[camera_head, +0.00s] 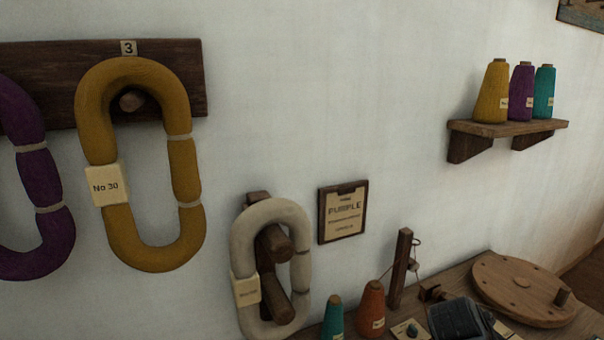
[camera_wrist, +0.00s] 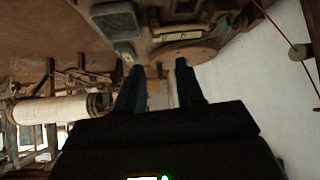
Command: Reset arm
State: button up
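My gripper (camera_wrist: 158,70) shows in the wrist view with its two dark fingers apart and nothing between them. It is open, and the wooden bench with a round disc lies beyond its fingertips. My arm and gripper do not show in the head view.
In the head view, a mustard skein (camera_head: 184,160), a purple skein (camera_head: 38,175) and a cream skein (camera_head: 302,235) hang on the wall. A shelf (camera_head: 535,127) holds three cones. A bench with a round wooden disc (camera_head: 525,290) stands lower right. The wrist view shows a white roll (camera_wrist: 50,109) at left.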

jog(key=s+a+f+n+t, duration=0.1)
jog(key=s+f, duration=0.2)
jog(key=s+a+f+n+t+y+b, duration=0.1)
jog(key=s+a+f+n, duration=0.1)
jog(key=s+f, duration=0.1)
jog(key=s+a+f+n+t+y, duration=0.1)
jog(key=s+f+n, duration=0.1)
jog(key=s+f, duration=0.2)
jog(key=shift+s+a+t+b, duration=0.25)
jog(key=shift+s+t+b, duration=0.05)
jog(key=shift+s+b, duration=0.1)
jog(key=s+a+n+y, duration=0.1)
jog(key=s, duration=0.2)
jog(key=s+a+f+n+t+b, duration=0.1)
jog(key=s+a, duration=0.1)
jog(key=s, duration=0.2)
jog(key=s+a+f+n+t+y, duration=0.1)
jog(key=s+a, duration=0.1)
jog(key=s, duration=0.2)
jog(key=shift+a+n+y, duration=0.2)
jog(key=shift+n+y, duration=0.1)
jog(key=s+a+r+n+t+y+b, duration=0.1)
jog(key=s+a+r, duration=0.3)
jog(key=s+r, duration=0.4)
jog(key=s+a+r+n+t+y+b, duration=0.2)
jog(key=s+a+r+t, duration=0.2)
jog(key=s+r, duration=0.4)
jog(key=s, duration=0.5)
jog(key=shift+r+n+y, duration=0.3)
jog(key=shift+n, duration=0.1)
